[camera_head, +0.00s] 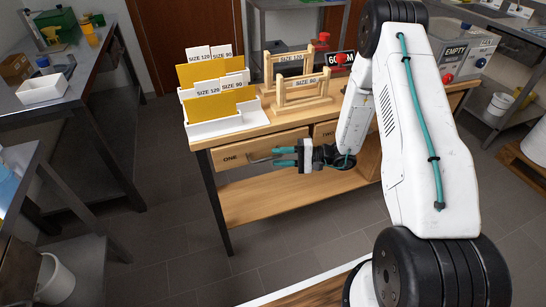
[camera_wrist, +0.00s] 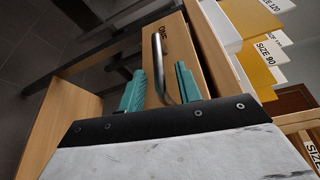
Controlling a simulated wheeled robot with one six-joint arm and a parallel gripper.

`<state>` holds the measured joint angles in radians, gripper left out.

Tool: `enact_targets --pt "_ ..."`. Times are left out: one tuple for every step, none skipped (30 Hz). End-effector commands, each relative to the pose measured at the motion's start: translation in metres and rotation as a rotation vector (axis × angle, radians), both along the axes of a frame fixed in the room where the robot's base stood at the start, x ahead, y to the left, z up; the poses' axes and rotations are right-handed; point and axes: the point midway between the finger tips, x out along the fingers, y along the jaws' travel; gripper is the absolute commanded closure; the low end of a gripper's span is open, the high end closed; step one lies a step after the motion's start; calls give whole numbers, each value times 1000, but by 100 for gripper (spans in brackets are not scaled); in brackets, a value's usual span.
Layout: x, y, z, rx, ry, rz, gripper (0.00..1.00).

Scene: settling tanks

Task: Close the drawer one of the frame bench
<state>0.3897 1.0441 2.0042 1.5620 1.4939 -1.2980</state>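The frame bench (camera_head: 262,127) is wooden with dark legs. Drawer one (camera_head: 231,157), labelled ONE, is at the left of its front. In the wrist view its wooden front (camera_wrist: 177,60) and metal bar handle (camera_wrist: 157,62) show. The front appears close to the bench, but I cannot tell exactly how far it stands out. My gripper (camera_head: 284,157) is at the handle, its teal fingers pointing left. In the wrist view the fingers (camera_wrist: 160,88) are apart, one on each side of the handle, with gaps visible. Nothing is clamped.
Drawer two (camera_head: 324,131) is partly hidden behind my arm. Card holders (camera_head: 216,127) and wooden frames (camera_head: 305,103) stand on the benchtop. A lower shelf (camera_head: 262,203) runs beneath the drawers. A dark-legged table (camera_head: 66,112) stands left, with clear floor (camera_head: 165,205) between.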

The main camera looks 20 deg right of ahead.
Motion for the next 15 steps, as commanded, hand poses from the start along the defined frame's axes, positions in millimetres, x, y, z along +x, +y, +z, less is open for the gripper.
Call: enact_targets --pt "-3 -10 1 0 0 -5 66" --pt "-5 -15 1 0 0 -5 66" --pt "-7 -20 1 0 0 -6 66" --pt "-8 -24 2 0 0 -6 66" --pt "-9 -28 2 0 0 -6 66" --pt "-11 -31 2 0 0 -6 66" --pt "-12 -33 3 0 0 -6 66" --pt "-12 -35 3 0 0 -6 66" --pt "-13 -36 3 0 0 -6 66" --pt "-13 -37 3 0 0 -6 66" --pt "-14 -37 3 0 0 -5 66" --pt "-14 -38 3 0 0 -5 66" --pt "-14 -37 3 0 0 -5 66" --pt "-14 -37 3 0 0 -4 66" --pt "-14 -37 3 0 0 -4 66"
